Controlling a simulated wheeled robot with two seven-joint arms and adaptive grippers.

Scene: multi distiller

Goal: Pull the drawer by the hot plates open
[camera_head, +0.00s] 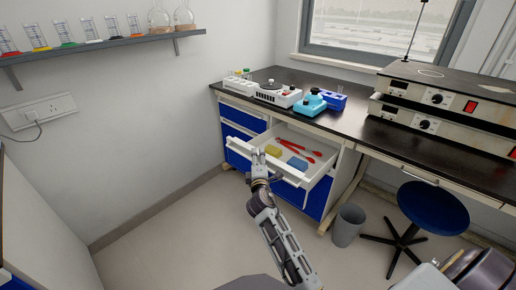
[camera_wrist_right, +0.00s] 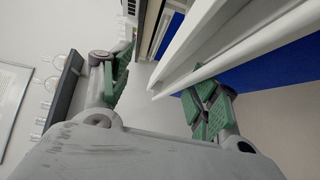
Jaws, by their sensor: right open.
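An open white drawer (camera_head: 318,168) sticks out from the blue-and-white bench cabinet, left of the stacked hot plates (camera_head: 441,100). It holds a yellow sponge, a blue sponge and red tools. My right gripper (camera_head: 260,161) is at the drawer's front edge. In the right wrist view my right gripper (camera_wrist_right: 160,95) is open, and a white drawer edge (camera_wrist_right: 215,55) reaches between or just past its fingers; I cannot tell whether they touch. A closed drawer front (camera_head: 395,166) shows under the hot plates. My left gripper is not in view.
A grey bin (camera_head: 347,226) and a blue stool (camera_head: 433,208) stand right of the cabinet. Lab devices (camera_head: 279,94) stand on the black bench top (camera_head: 350,112). A shelf with glassware (camera_head: 100,44) is on the left wall. The floor (camera_head: 165,240) at front left is clear.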

